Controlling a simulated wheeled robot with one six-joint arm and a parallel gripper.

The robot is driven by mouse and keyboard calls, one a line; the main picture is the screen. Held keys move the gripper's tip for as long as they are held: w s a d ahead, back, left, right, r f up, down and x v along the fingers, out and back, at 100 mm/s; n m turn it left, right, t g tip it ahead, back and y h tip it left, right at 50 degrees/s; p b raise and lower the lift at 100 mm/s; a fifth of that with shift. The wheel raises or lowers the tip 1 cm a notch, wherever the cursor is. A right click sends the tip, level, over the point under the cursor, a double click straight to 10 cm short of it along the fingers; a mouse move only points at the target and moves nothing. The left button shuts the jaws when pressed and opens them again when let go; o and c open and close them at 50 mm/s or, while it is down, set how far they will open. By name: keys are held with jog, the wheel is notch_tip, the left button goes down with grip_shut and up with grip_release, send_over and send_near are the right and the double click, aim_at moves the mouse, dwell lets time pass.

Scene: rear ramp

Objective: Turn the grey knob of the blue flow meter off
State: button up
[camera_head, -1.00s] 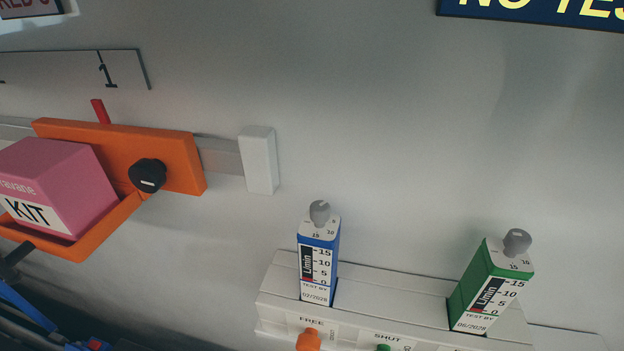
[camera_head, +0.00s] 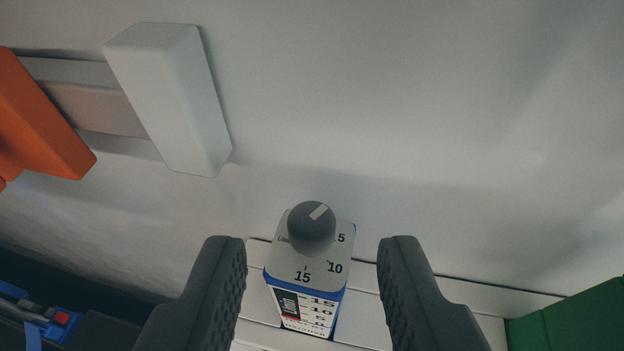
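The blue flow meter (camera_head: 305,297) stands upright in the lower middle of the view, with a white scale on its front. Its grey knob (camera_head: 311,230) sits on the white top plate, which carries numbers. A pale mark on the knob points to the upper right in the picture. My gripper (camera_head: 312,245) is open, with one dark finger on each side of the meter. The knob shows between the fingertips, with a gap on both sides. Whether the fingers are level with the knob in depth, I cannot tell.
A green flow meter (camera_head: 575,322) is cut off at the lower right. A white block (camera_head: 170,100) ends the wall rail at the upper left, beside an orange holder (camera_head: 38,120). Blue equipment (camera_head: 35,318) lies at the lower left. The wall above the knob is bare.

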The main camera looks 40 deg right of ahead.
aim_at(331, 225)
jog(key=shift+x, duration=1.15)
jog(key=shift+c, duration=0.5)
grip_shut()
jog(key=shift+d+n+t+y, duration=0.1)
jog(key=shift+n+t+y, duration=0.2)
jog(key=shift+n+y, duration=0.1)
jog(key=shift+s+d+n+t+y, duration=0.15)
jog(key=shift+n+t+y, duration=0.25)
jog(key=shift+n+y, duration=0.5)
jog(key=shift+d+n+t+y, duration=0.15)
jog(key=shift+n+t+y, duration=0.25)
jog(key=shift+n+y, duration=0.5)
jog(key=shift+s+d+n+t+y, duration=0.15)
jog(key=shift+n+t+y, duration=0.25)
jog(key=shift+n+y, duration=0.45)
jog(key=shift+w+d+n+y, duration=0.1)
jog(key=shift+d+n+y, duration=0.05)
jog(key=shift+n+y, duration=0.75)
jog(key=shift+d+n+y, duration=0.2)
jog(key=shift+n+y, duration=0.45)
jog(key=shift+y, duration=0.4)
jog(key=shift+d+n+g+y, duration=0.2)
jog(key=shift+n+g+y, duration=0.3)
jog(key=shift+n+y, duration=1.1)
jog(key=shift+w+y, duration=0.1)
jog(key=shift+y, duration=0.2)
